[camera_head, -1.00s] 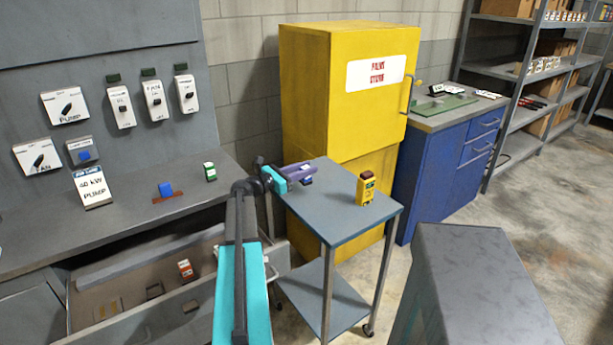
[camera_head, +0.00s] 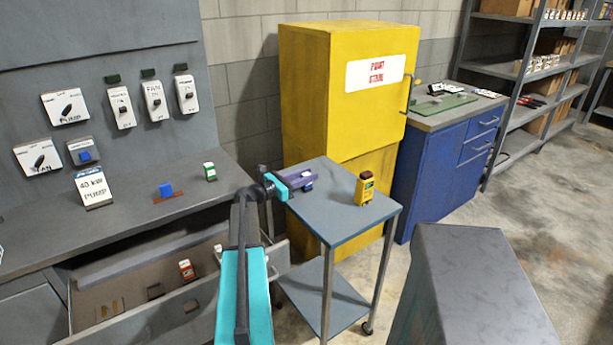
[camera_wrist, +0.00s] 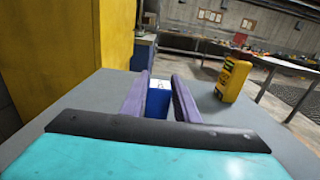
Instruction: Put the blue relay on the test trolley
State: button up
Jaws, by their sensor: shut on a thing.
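My gripper (camera_head: 309,178) is over the left part of the trolley's (camera_head: 340,225) top shelf in the head view. In the wrist view its two purple fingers (camera_wrist: 160,100) are shut on the blue relay (camera_wrist: 158,98), a small blue block with a pale top. In the head view only a small blue and white bit of the relay (camera_head: 308,187) shows under the fingers. The relay is at or just above the trolley top; I cannot tell whether it touches.
A yellow cabinet (camera_head: 310,110) stands right behind the trolley. The trolley's front and middle are clear.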

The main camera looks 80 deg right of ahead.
jog(key=o, duration=1.1)
jog(key=shift+f, duration=0.1)
jog(key=shift+c, duration=0.2)
jog(key=b+v, duration=0.2)
jog(key=v, duration=1)
jog(key=shift+r, duration=0.25)
